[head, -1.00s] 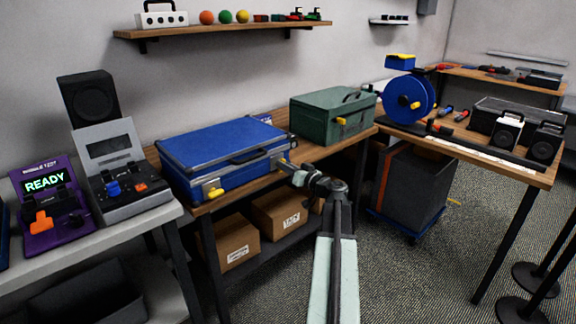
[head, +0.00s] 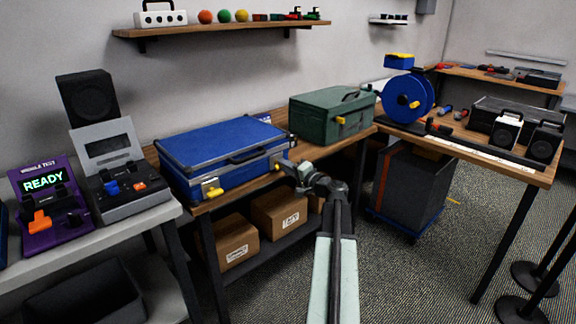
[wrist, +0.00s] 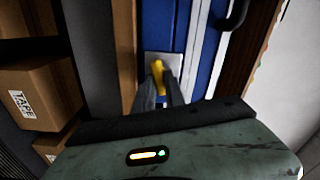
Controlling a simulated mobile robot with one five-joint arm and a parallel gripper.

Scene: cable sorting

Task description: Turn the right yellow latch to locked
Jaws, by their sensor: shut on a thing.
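The blue case (head: 225,155) lies shut on the wooden bench. Its right yellow latch (head: 278,166) is on the front face near the right end, mostly hidden by my gripper in the head view. In the wrist view the yellow latch (wrist: 158,76) stands in front of a pale plate, between my fingertips. My gripper (wrist: 160,92) is shut on this latch; it also shows at the case front in the head view (head: 286,167). The left yellow latch (head: 213,191) is on the same face, apart from my gripper.
A green case (head: 330,115) with a yellow latch stands to the right on the bench. Cardboard boxes (head: 238,240) sit on the shelf below. A grey tester (head: 125,180) stands on the left table. Open floor lies right of my arm.

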